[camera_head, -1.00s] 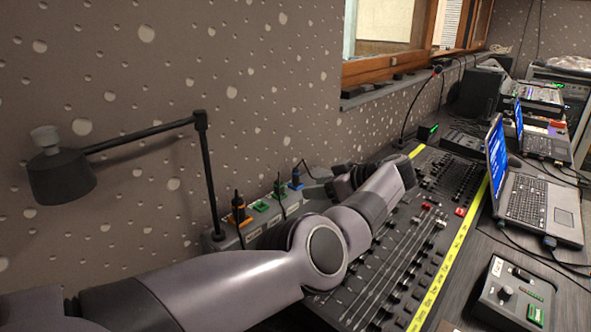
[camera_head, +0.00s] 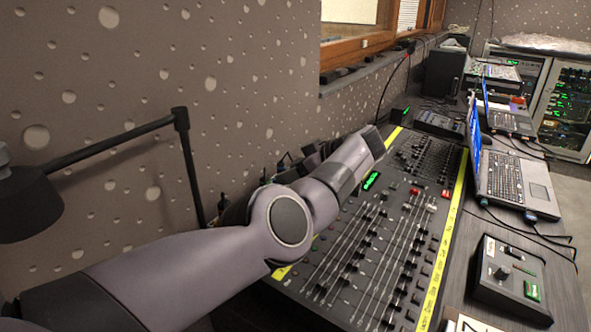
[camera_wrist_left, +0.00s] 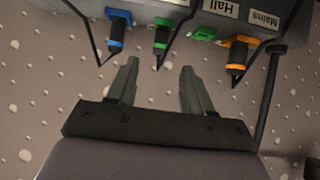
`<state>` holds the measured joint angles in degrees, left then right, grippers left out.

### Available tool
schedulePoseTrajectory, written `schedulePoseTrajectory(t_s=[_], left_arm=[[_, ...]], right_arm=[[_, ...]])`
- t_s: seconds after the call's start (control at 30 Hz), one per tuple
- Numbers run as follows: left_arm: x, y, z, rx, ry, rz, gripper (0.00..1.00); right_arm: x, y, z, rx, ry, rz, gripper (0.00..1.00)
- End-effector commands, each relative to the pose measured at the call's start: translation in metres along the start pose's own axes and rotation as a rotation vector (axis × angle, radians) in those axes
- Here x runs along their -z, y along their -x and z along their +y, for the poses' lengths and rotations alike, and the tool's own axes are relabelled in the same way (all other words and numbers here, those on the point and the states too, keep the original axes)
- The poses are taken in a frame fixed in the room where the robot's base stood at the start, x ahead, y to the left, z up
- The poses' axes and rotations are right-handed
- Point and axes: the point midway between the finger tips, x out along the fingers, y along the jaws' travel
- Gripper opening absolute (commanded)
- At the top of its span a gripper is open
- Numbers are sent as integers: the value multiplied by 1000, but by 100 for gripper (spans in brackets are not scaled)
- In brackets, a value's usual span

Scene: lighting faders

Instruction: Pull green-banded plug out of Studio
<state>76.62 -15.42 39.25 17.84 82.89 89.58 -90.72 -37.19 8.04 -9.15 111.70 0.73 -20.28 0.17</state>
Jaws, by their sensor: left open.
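In the left wrist view, the green-banded plug (camera_wrist_left: 162,38) sits in a green socket of the grey socket strip (camera_wrist_left: 290,30), its black body and cord toward my gripper. My left gripper (camera_wrist_left: 160,75) is open, its fingertips apart and just short of the plug, which lies roughly between their lines. It appears not to touch the plug. A "Hall" label is readable near an empty green socket (camera_wrist_left: 203,35); no "Studio" label is readable. In the head view, my left arm hides most of the strip, and the dark gripper (camera_head: 303,157) is partly hidden. My right gripper is not in view.
A blue-banded plug (camera_wrist_left: 117,30) and an orange-banded plug (camera_wrist_left: 238,55) flank the green one in the strip. A mixing desk (camera_head: 365,255) lies beside my arm. A desk lamp (camera_head: 35,200) stands left; laptops (camera_head: 515,180) are at right.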

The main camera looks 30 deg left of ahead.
Motion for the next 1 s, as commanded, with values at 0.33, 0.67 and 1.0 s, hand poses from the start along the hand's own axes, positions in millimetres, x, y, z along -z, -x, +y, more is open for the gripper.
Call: schedulePoseTrajectory(t_s=[0.33,0.67,1.0], left_arm=[[-1,-52,-1,3,1,0,51],[0,-75,0,1,1,1,51],[1,-76,0,1,1,1,38]], right_arm=[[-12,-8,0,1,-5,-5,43],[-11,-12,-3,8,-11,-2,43],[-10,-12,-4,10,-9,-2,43]])
